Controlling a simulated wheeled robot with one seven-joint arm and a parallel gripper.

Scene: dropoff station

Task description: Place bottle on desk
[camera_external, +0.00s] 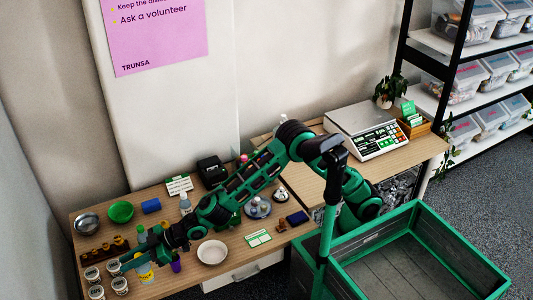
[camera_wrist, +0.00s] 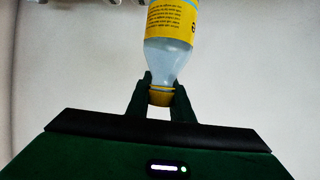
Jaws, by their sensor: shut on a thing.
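The bottle (camera_wrist: 172,45) is clear with a yellow label and a gold cap. In the wrist view my gripper (camera_wrist: 160,92) is shut around the cap end, with a finger on each side. The wooden desk (camera_external: 192,278) runs along the wall. The arm hides part of the bottle, and I cannot tell whether its base touches the desk.
Labelled white cups (camera_external: 96,292) and a rack of small brown items (camera_external: 104,250) stand close to my gripper. A white bowl (camera_external: 212,252) is to its right.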

